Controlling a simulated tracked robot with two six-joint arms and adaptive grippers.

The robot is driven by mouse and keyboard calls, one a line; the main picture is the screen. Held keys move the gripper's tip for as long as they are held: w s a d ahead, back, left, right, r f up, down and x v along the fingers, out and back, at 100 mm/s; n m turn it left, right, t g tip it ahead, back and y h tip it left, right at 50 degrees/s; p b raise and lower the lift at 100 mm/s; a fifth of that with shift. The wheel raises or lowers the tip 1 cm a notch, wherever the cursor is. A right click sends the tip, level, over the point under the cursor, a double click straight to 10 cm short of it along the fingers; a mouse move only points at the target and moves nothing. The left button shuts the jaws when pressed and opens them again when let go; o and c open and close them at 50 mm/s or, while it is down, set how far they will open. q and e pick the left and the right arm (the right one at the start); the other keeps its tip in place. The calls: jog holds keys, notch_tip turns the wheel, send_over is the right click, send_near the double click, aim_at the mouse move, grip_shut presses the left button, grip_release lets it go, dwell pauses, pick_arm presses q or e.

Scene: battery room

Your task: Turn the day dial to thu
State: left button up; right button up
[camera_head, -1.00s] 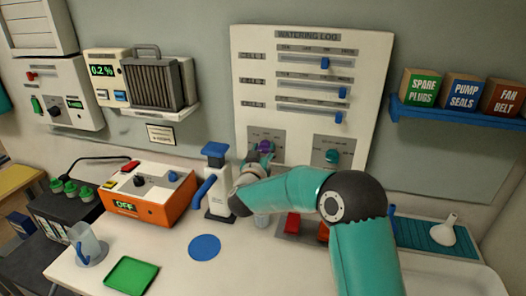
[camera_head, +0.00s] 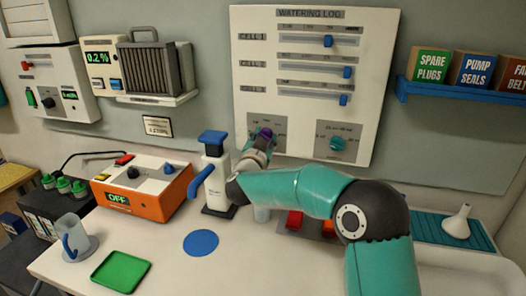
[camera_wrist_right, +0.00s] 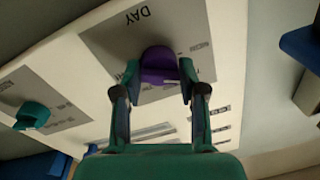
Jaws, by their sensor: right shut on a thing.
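The purple day dial (camera_head: 266,133) sits on a grey plate at the lower left of the white watering log board (camera_head: 385,60). My right gripper (camera_head: 261,140) reaches it from the front and is shut on it. In the right wrist view the purple dial (camera_wrist_right: 159,62) is between the two fingers of the gripper (camera_wrist_right: 159,72). The word DAY shows upside down on the grey plate (camera_wrist_right: 110,42). The small labels around the dial are too blurred to read, so I cannot tell which day it points to. My left gripper is not in view.
A teal dial (camera_head: 337,143) is on the board's lower right, with blue sliders (camera_head: 347,72) above. Below stand a white bottle with a blue top (camera_head: 213,170), an orange box (camera_head: 140,190) and red blocks (camera_head: 294,220). A blue shelf (camera_head: 440,93) is at right.

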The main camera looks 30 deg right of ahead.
jog(key=shift+f+m+g+h+b, duration=0.25)
jog(key=shift+m+b, duration=2.4)
jog(key=shift+m, duration=1)
jog(key=shift+f+m+g+h+b, duration=0.2)
jog(key=shift+m+b, duration=2.4)
jog(key=shift+m, duration=1.1)
jog(key=shift+f+m+g+h+b, duration=0.15)
jog(key=shift+f+m+g+b, duration=0.1)
jog(key=shift+m+b, duration=2.9)
jog(key=shift+r+m+p, duration=0.1)
jog(key=shift+m+p, duration=0.35)
jog(key=shift+m, duration=0.15)
jog(key=o, duration=1.1)
jog(key=shift+w, duration=0.1)
jog(key=shift+r, duration=0.2)
jog(key=shift+a, duration=0.1)
